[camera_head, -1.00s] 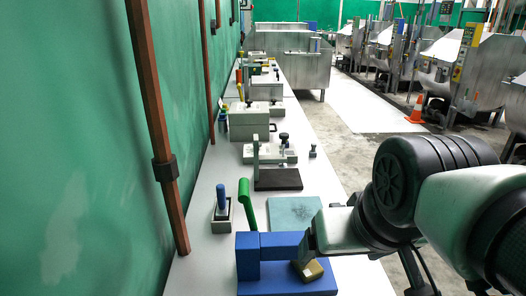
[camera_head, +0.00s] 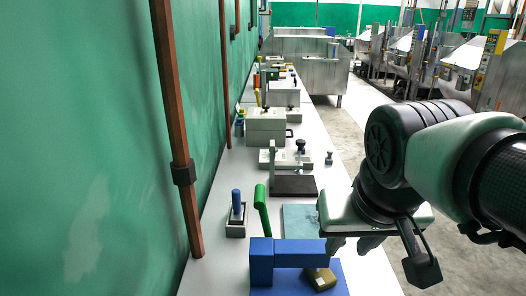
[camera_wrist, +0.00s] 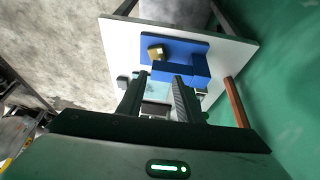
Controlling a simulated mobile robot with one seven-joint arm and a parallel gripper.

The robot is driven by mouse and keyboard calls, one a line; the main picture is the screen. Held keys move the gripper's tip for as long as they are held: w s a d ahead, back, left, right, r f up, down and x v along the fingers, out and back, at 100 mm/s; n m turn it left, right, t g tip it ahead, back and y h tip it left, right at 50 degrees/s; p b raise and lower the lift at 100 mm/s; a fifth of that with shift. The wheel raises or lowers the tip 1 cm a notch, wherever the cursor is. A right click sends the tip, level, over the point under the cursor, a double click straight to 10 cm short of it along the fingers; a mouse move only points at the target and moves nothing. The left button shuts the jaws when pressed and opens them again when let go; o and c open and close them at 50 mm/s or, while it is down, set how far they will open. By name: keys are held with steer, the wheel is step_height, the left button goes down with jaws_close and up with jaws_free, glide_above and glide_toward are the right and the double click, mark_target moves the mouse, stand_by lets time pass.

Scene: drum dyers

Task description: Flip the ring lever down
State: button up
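A green lever handle (camera_head: 261,209) leans up beside the teal plate (camera_head: 299,217) on the bench in the head view. No ring shows clearly on it, and I cannot tell for sure which part is the ring lever. A blue fixture (camera_head: 262,263) with a sideways blue arm stands in front; a brass-coloured block (camera_head: 320,278) sits on its base, also in the wrist view (camera_wrist: 156,52). My gripper (camera_head: 352,245) is just right of the blue arm's end. In the wrist view my gripper (camera_wrist: 158,95) is open, its two fingers apart with nothing held.
A small grey box with a blue handle (camera_head: 237,208) stands left of the green handle. Behind are a dark plate with an upright post (camera_head: 294,186) and grey boxes (camera_head: 266,123). A brown pipe (camera_head: 182,170) and green wall bound the left. Floor lies to the right.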

steer(key=shift+g+h, duration=0.4)
steer(key=shift+g, duration=0.1)
steer(key=w+a+r, duration=0.1)
steer(key=w+a+r+p, duration=0.1)
steer(key=w, duration=0.1)
steer(key=w+a+r, duration=0.1)
steer(key=shift+w+a+r, duration=0.1)
steer(key=shift+w, duration=0.25)
steer(key=c, duration=0.7)
steer(key=shift+h, duration=0.6)
steer(key=w+a, duration=0.1)
steer(key=w+a+r+p, duration=0.1)
steer(key=w+a, duration=0.1)
steer(key=w+a+r, duration=0.1)
steer(key=shift+w+a+p, duration=0.3)
jaws_close()
steer(key=w+a+h+p, duration=0.1)
steer(key=w+a, duration=0.2)
steer(key=a, duration=0.4)
steer(key=w+a+m+h+p, duration=0.1)
steer(key=w+a, duration=0.3)
steer(key=a, duration=0.4)
steer(key=shift+a+h, duration=0.15)
steer(key=shift+h, duration=0.35)
steer(key=shift+r, duration=0.1)
